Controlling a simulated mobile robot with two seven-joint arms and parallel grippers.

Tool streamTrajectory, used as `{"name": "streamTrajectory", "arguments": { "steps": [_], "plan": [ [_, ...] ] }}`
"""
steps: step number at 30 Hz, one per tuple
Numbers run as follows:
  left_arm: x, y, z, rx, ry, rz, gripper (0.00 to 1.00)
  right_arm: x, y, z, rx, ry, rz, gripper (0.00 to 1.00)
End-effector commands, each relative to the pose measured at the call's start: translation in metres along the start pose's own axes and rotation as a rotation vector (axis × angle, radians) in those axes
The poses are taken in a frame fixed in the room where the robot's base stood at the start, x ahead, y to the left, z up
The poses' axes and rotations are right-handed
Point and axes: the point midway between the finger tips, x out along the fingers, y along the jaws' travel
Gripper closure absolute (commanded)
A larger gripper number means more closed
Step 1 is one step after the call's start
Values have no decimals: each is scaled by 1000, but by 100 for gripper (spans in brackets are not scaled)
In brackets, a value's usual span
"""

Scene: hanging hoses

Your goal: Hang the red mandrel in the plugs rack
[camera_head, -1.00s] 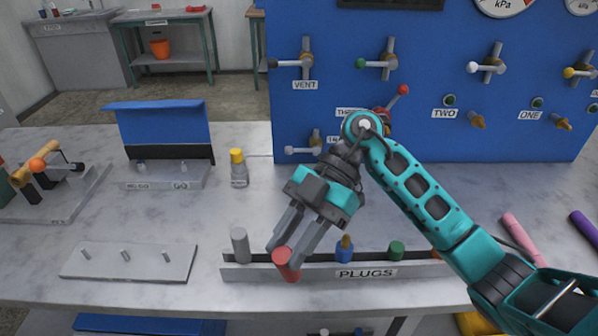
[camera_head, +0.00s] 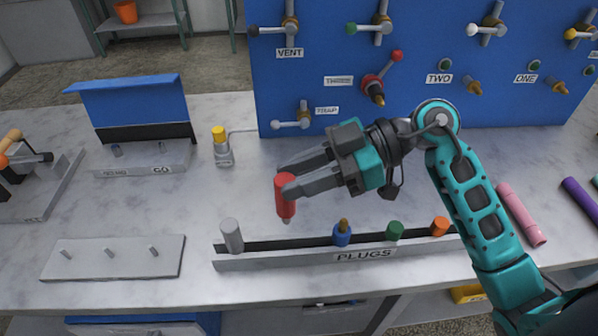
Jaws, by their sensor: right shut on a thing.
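The red mandrel (camera_head: 285,196) is a red cylinder with a small pale tip at its lower end. My right gripper (camera_head: 290,180) is shut on it and holds it nearly upright, above and behind the plugs rack. The plugs rack (camera_head: 300,260) is a long grey holder marked PLUGS near the table's front. It holds a grey plug (camera_head: 231,236) at its left end, then a blue one (camera_head: 342,237), a green one (camera_head: 395,231) and an orange one (camera_head: 439,227). An open stretch lies between the grey and blue plugs. My left gripper is not in view.
A blue panel (camera_head: 400,85) with valves stands behind the arm. A yellow-capped bottle (camera_head: 222,150) and a blue-backed stand (camera_head: 135,105) are at the left. A pegged plate (camera_head: 112,270) lies front left. A pink tube (camera_head: 520,214) and a purple tube (camera_head: 582,200) lie at the right.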

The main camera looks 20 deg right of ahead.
Motion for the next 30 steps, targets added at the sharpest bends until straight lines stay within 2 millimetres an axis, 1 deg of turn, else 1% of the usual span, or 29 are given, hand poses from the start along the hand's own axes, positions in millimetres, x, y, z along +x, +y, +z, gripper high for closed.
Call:
{"name": "streamTrajectory", "arguments": {
  "steps": [2,12,18,24,30],
  "plan": [
    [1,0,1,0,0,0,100,0,0,2,1,-4,-5,100],
    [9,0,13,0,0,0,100,11,0,34,2,-3,-5,100],
    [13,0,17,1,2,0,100,16,0,48,1,-3,-5,100],
    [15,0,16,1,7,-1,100,18,0,54,0,-3,-5,100],
    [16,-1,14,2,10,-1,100,18,0,55,-1,-3,-5,100]
  ]
}}
